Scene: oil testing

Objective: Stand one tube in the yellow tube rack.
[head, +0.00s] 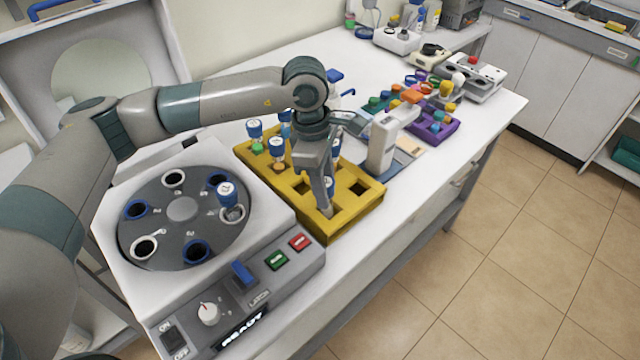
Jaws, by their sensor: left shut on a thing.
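The yellow tube rack (345,212) lies on the white bench right of the centrifuge. Several blue-capped tubes, one of them a near tube (277,150), stand in its left and back part. Empty square holes show on its right side. Another capped tube (228,195) stands in the centrifuge rotor. My right gripper is out of view.
The centrifuge (182,210) with its round rotor and red and green buttons stands directly left of the rack. A white device (382,145) and a purple rack (434,128) with coloured caps stand behind and right. The bench's front edge runs close to the rack.

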